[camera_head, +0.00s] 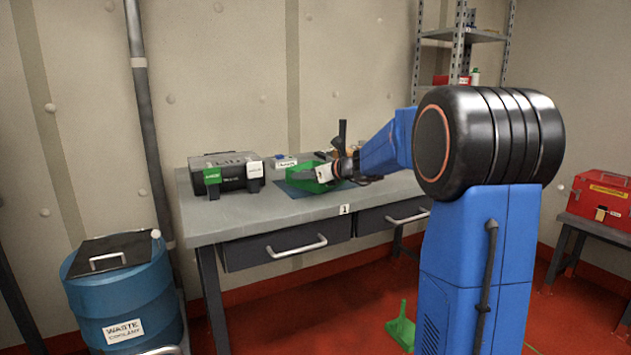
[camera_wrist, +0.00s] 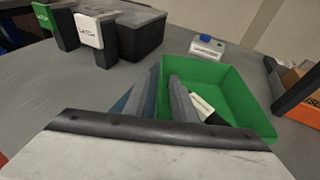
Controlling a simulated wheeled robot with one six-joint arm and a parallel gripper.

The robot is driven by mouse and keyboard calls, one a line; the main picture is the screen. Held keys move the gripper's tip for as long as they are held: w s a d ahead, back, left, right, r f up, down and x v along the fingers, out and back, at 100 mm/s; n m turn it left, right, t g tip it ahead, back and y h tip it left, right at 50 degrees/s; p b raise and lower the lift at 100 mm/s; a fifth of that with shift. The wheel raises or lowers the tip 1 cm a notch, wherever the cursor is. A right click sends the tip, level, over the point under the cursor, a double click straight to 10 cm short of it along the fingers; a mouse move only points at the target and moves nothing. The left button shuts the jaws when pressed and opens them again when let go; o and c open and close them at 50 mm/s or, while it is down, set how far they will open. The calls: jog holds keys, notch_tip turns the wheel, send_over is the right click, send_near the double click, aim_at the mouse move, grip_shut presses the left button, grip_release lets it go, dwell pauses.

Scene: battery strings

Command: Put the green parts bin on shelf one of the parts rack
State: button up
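The green parts bin (camera_head: 311,178) is on the workbench, over a dark blue mat (camera_head: 291,190). In the wrist view the bin (camera_wrist: 245,95) is open-topped, with a white-labelled item inside. My gripper (camera_head: 335,170) is at the bin. In the wrist view its two fingers (camera_wrist: 170,95) stand on either side of the bin's near-left wall. Whether they press on the wall I cannot tell. A metal rack (camera_head: 461,36) with shelves stands at the back right, partly hidden by my arm; no shelf number is readable.
A black case (camera_head: 228,168) with green and white tagged blocks sits left on the workbench (camera_head: 230,225). An orange box (camera_wrist: 300,85) is right of the bin. A blue waste drum (camera_head: 120,290) stands left, and a red toolbox (camera_head: 602,196) on a right-hand table.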

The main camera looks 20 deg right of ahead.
jog(key=shift+w+a+f, duration=0.2)
jog(key=shift+w, duration=0.35)
jog(key=shift+c, duration=0.3)
grip_shut()
jog(key=shift+r, duration=0.15)
